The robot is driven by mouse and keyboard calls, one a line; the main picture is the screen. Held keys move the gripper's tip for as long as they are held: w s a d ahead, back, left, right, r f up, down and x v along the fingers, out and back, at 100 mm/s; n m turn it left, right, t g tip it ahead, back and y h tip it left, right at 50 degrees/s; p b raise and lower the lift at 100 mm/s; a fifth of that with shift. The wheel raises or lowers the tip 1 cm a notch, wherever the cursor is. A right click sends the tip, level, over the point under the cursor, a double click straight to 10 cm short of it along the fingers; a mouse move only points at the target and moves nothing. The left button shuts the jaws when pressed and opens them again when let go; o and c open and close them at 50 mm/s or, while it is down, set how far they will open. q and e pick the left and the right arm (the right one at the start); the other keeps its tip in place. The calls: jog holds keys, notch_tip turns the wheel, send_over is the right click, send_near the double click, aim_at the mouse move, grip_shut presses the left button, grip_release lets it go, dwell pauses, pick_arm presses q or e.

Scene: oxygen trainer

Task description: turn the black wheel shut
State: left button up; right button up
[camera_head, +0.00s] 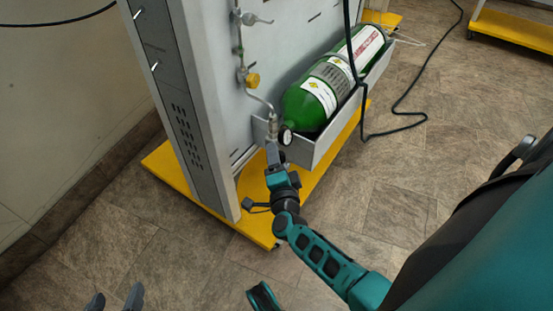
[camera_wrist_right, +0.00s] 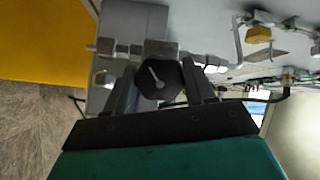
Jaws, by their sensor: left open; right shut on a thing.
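The black wheel (camera_wrist_right: 161,79) shows in the right wrist view as a dark, many-sided knob with a pale pointer-like mark on its face. It sits on a metal valve fitting, between the two fingers of my right gripper (camera_wrist_right: 162,91). That gripper is shut on the wheel. In the head view my right gripper (camera_head: 272,152) reaches up to the valve at the front end of the tray; I cannot make out the wheel there. My left gripper (camera_head: 116,301) is open and empty at the bottom left edge, over the floor, far from the wheel.
A green gas cylinder (camera_head: 301,105) lies in a grey tray (camera_head: 327,138) on the trainer. A yellow valve knob (camera_head: 252,80) is above. The yellow base (camera_head: 259,229) juts out below. A black cable loops at the right.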

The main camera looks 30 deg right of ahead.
jog(key=m, duration=0.4)
jog(key=shift+d+r, duration=0.1)
jog(key=shift+d, duration=0.1)
jog(key=m, duration=1.1)
jog(key=shift+m, duration=0.3)
jog(key=m, duration=0.3)
jog(key=shift+m, duration=0.4)
jog(key=m, duration=0.3)
jog(key=shift+f, duration=0.2)
jog(key=shift+m, duration=1.2)
jog(key=shift+a, duration=0.1)
